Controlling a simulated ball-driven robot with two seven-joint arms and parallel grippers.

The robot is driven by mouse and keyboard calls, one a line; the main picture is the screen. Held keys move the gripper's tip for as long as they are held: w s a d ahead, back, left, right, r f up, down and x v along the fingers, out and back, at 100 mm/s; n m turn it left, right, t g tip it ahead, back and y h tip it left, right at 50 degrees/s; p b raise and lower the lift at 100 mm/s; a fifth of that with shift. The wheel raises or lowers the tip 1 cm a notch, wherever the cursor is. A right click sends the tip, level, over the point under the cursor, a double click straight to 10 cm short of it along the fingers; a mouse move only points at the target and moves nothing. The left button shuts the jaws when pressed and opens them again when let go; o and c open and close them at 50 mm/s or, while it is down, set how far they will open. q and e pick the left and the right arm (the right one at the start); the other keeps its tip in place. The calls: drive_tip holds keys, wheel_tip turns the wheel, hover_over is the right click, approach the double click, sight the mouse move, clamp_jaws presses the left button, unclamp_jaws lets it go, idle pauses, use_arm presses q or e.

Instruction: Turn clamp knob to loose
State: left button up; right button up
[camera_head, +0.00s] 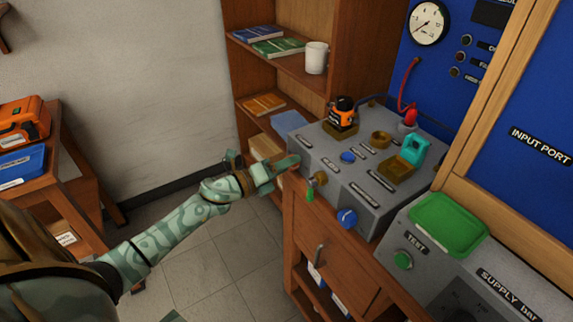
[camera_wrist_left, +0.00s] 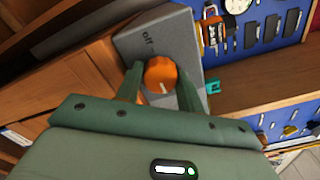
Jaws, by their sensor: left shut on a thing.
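My left gripper (camera_head: 284,164) reaches in from the left to the left end of the grey testbench box (camera_head: 330,172). In the left wrist view its two green fingers (camera_wrist_left: 160,78) are shut on a round orange knob (camera_wrist_left: 160,74) with a pale pointer mark, one finger on each side. The word "off" (camera_wrist_left: 148,38) is on the grey face near the knob. In the head view the gripper mostly hides this knob. A blue knob (camera_head: 347,218) is on the box's front. I cannot read which knob is the clamp knob. My right gripper is out of view.
On the box are an orange-black part (camera_head: 343,114), a teal part (camera_head: 414,150), a brass ring (camera_head: 381,139) and a red fitting (camera_head: 410,115). A green tray (camera_head: 447,224) lies at right. A wooden shelf (camera_head: 275,75) stands behind. The floor (camera_head: 215,250) near my arm is clear.

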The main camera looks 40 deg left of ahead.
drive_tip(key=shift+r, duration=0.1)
use_arm(q)
drive_tip(key=n+p, duration=1.2)
drive_tip(key=n, duration=2.3)
drive_tip(key=shift+f+n, duration=0.1)
drive_tip(key=shift+n, duration=0.2)
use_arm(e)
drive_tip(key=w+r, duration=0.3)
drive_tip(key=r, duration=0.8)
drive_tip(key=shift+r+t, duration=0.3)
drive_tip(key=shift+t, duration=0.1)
use_arm(q)
drive_tip(key=shift+n, duration=0.3)
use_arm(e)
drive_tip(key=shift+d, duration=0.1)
use_arm(q)
drive_tip(key=o, duration=0.7)
